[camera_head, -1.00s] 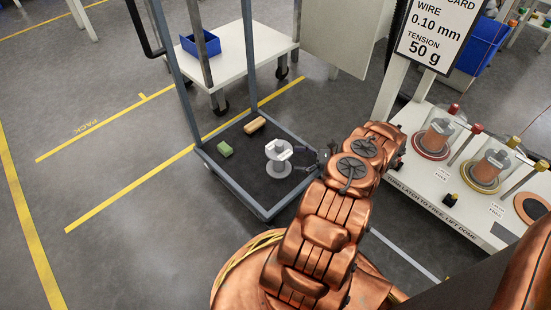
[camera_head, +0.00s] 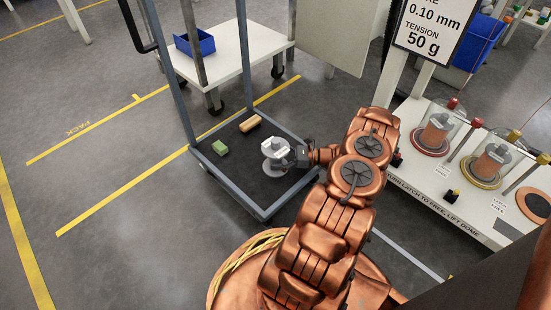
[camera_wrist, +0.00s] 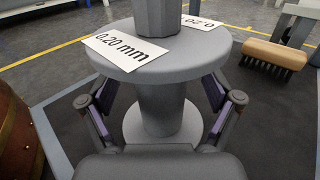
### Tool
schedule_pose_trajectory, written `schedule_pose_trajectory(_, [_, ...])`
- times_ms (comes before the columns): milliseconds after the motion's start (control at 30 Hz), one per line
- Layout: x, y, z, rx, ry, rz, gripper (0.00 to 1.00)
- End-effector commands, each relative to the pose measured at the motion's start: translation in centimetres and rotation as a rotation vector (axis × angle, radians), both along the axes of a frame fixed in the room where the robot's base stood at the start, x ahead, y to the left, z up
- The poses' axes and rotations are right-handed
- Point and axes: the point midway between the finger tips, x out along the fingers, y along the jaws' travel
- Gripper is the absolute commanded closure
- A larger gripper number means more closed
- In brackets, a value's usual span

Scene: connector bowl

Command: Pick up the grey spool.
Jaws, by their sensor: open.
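The grey spool (camera_head: 275,152) stands upright on the dark deck of a cart (camera_head: 240,188). In the wrist view the spool (camera_wrist: 165,100) fills the middle, with a wide top flange, a narrower core and a round bottom flange. A white label reading 0.20 mm (camera_wrist: 125,50) lies on its top flange. My gripper (camera_wrist: 160,112) is open, with one finger on each side of the core, below the top flange. The fingers look apart from the core; I cannot tell the exact gaps. In the head view my gripper (camera_head: 296,157) is at the spool's right side.
A green block (camera_head: 220,148) and a wooden brush (camera_head: 250,123) lie on the deck behind and left of the spool. Cart posts (camera_head: 183,75) rise at the deck's far side. A white bench (camera_head: 440,190) with domed spools stands right.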

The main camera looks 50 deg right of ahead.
Motion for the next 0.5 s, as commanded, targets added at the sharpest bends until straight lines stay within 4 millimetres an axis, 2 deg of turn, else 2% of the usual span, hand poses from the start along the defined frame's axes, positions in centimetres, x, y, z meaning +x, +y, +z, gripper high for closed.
schedule_pose_trajectory(233, [0.06, 0.01, 0.02, -0.001, -0.001, -0.001, 0.11])
schedule_pose_trajectory(500, [0.05, 0.00, 0.02, -0.001, -0.001, 0.000, 0.40])
